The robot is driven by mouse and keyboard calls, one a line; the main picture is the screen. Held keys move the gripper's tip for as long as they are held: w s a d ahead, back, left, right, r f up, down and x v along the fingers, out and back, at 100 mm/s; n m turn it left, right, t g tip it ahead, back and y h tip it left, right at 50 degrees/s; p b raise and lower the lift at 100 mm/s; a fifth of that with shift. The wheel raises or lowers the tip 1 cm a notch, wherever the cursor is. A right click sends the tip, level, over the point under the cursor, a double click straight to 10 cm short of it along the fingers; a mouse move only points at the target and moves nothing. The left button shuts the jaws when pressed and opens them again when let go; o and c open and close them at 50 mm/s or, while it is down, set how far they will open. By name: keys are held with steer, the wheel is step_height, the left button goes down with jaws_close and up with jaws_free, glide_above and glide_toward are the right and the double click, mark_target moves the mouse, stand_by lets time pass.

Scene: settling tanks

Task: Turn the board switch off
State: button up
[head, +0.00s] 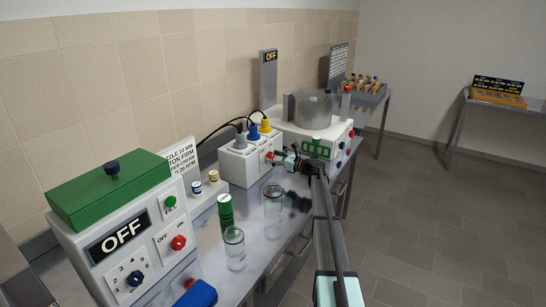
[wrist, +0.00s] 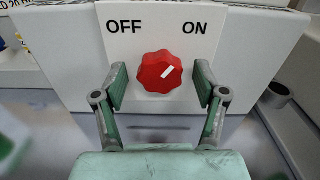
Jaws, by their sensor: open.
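The board switch is a red lobed knob (wrist: 159,72) on a white panel marked OFF at left and ON at right. Its white mark leans up and right, towards ON. In the head view the knob (head: 269,156) is on the front of a white box (head: 237,168) with grey, blue and yellow plugs on top. My gripper (wrist: 160,88) is open, with one finger on each side of the knob and gaps showing between. In the head view my gripper (head: 284,160) is in front of that box.
A green-lidded machine (head: 118,240) with an OFF display and its own red knob (head: 178,242) stands at front left. Two clear glasses (head: 235,250) and a green cylinder (head: 226,212) stand on the bench near my arm. A tank machine (head: 312,115) stands behind. The floor at right is clear.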

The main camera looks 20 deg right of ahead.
steer(key=shift+w+a, duration=0.1)
steer(key=shift+w, duration=0.1)
steer(key=c, duration=1.1)
steer(key=shift+c, duration=0.2)
